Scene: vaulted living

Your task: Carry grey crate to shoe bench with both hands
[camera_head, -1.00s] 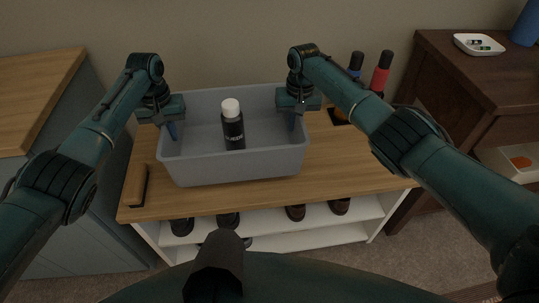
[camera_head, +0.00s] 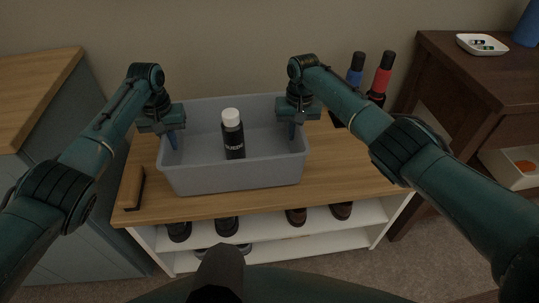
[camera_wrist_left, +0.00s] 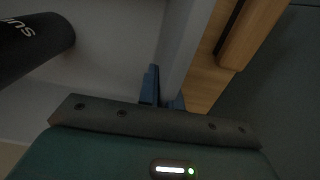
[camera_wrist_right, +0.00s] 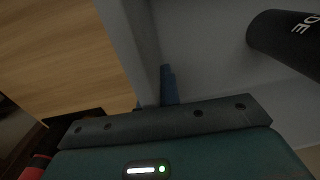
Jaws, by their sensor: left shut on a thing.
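The grey crate (camera_head: 235,179) is on the wooden top of the shoe bench (camera_head: 335,165), with a black white-capped bottle (camera_head: 233,138) upright inside. My left gripper (camera_head: 172,138) is shut on the crate's left wall; in the left wrist view its blue fingers (camera_wrist_left: 163,95) straddle that wall. My right gripper (camera_head: 292,128) is at the right wall. In the right wrist view one blue finger (camera_wrist_right: 169,86) is inside the crate beside the wall and the other is mostly hidden, so its grip is unclear. Whether the crate's underside fully touches the bench is hidden.
A brown-handled brush (camera_head: 131,187) lies at the bench's left end. Shoes (camera_head: 227,226) fill the shelf below. A dark side table (camera_head: 450,70) stands right, a cabinet (camera_head: 40,85) left.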

